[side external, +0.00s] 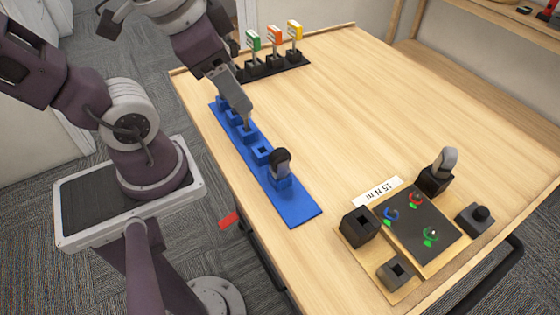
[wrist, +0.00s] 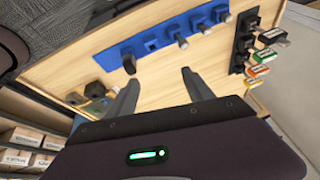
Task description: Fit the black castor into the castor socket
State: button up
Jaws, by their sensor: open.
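The black castor (side external: 280,162) stands upright in the near end of the blue rack (side external: 298,208). It also shows in the wrist view (wrist: 129,63), ahead of the left finger. My gripper (side external: 246,122) is above the rack's middle, farther along than the castor. In the wrist view my gripper (wrist: 161,76) has its fingers apart with nothing between them. On the board at the front right, a dark block with a square opening (side external: 358,226) and a smaller open block (side external: 396,271) stand empty; I cannot tell which is the castor socket.
Coloured tagged pieces (side external: 274,40) stand in a black rack at the back. The table's middle is clear.

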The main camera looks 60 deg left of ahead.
jog(key=w+f+m+g+y, duration=0.2)
jog(key=w+f+m+g, duration=0.1)
jog(key=f+m, duration=0.35)
jog(key=m+g+h, duration=0.2)
jog(key=m+h, duration=0.1)
jog(key=m, duration=0.7)
send_over(279, 167)
jog(key=w+a, duration=0.1)
jog(key=a, duration=0.1)
jog(key=f, duration=0.3)
jog(key=shift+w+f, duration=0.1)
jog(key=shift+w, duration=0.1)
jog(key=shift+d+f, duration=0.1)
jog(key=shift+f, duration=0.25)
jog(key=f, duration=0.6)
jog(key=shift+s+d+f, duration=0.15)
jog(key=shift+s+d, duration=0.05)
jog(key=shift+s, duration=0.15)
grip_shut()
